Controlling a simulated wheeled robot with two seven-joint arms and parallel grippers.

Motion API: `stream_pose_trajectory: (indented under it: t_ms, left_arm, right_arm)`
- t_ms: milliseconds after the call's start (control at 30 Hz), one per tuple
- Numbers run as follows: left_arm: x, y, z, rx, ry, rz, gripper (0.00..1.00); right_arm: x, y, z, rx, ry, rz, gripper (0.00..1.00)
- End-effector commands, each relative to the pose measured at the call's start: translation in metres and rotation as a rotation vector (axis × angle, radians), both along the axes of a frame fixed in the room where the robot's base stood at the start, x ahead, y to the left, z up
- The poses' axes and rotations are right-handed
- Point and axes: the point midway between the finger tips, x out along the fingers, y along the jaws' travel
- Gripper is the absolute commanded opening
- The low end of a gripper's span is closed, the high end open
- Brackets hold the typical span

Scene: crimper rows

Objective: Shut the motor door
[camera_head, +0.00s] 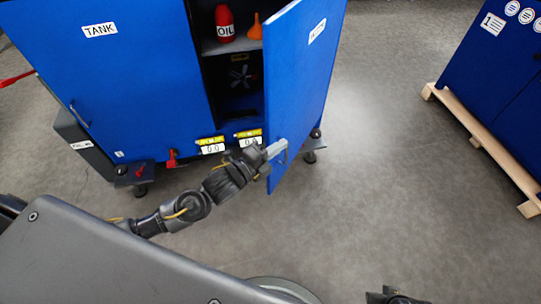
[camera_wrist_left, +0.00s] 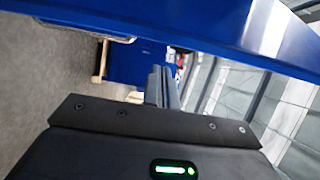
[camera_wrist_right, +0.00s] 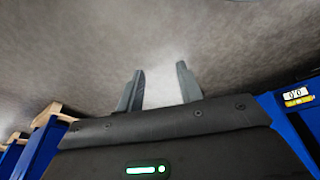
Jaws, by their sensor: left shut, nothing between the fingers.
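The motor door (camera_head: 300,80) is the blue right-hand door of the cabinet. It stands open, swung out toward me, with a label too oblique to read clearly. Its metal handle (camera_head: 283,158) is near the lower free edge. My left gripper (camera_head: 277,148) is at that edge, close to the handle, with its fingers shut and empty. In the left wrist view the shut fingers (camera_wrist_left: 162,88) are beside the blue door panel (camera_wrist_left: 200,22), and the handle (camera_wrist_left: 85,30) shows at upper left. I cannot tell whether they touch the door. My right gripper (camera_wrist_right: 158,88) is open and empty over bare floor.
The open bay holds a red OIL bottle (camera_head: 224,22), an orange funnel (camera_head: 255,27) and a fan (camera_head: 240,77). The TANK door (camera_head: 120,75) is shut at left. Another blue cabinet on a wooden pallet (camera_head: 480,140) stands at right. The floor between is clear.

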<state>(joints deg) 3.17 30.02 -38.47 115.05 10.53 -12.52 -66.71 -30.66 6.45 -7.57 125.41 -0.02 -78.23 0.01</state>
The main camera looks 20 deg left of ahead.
Motion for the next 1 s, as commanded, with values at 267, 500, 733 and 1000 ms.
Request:
stream_pose_trajectory:
  t_ms: [267,500,733,1000]
  left_arm:
    - [0.004,0.026,0.0,0.001,0.0,0.0,0.0]
    - [0.004,0.028,0.0,0.0,0.0,0.0,0.0]
    - [0.004,0.029,0.0,0.0,0.0,-0.003,0.0]
    - [0.012,0.037,-0.002,0.005,-0.002,-0.048,0.0]
  right_arm:
    - [0.0,0.0,0.001,-0.001,-0.001,-0.001,0.36]
    - [0.0,0.0,0.001,-0.001,0.0,0.0,0.36]
    - [-0.001,0.0,0.0,-0.001,0.003,0.0,0.36]
    - [-0.005,-0.001,0.014,-0.002,-0.005,0.002,0.36]
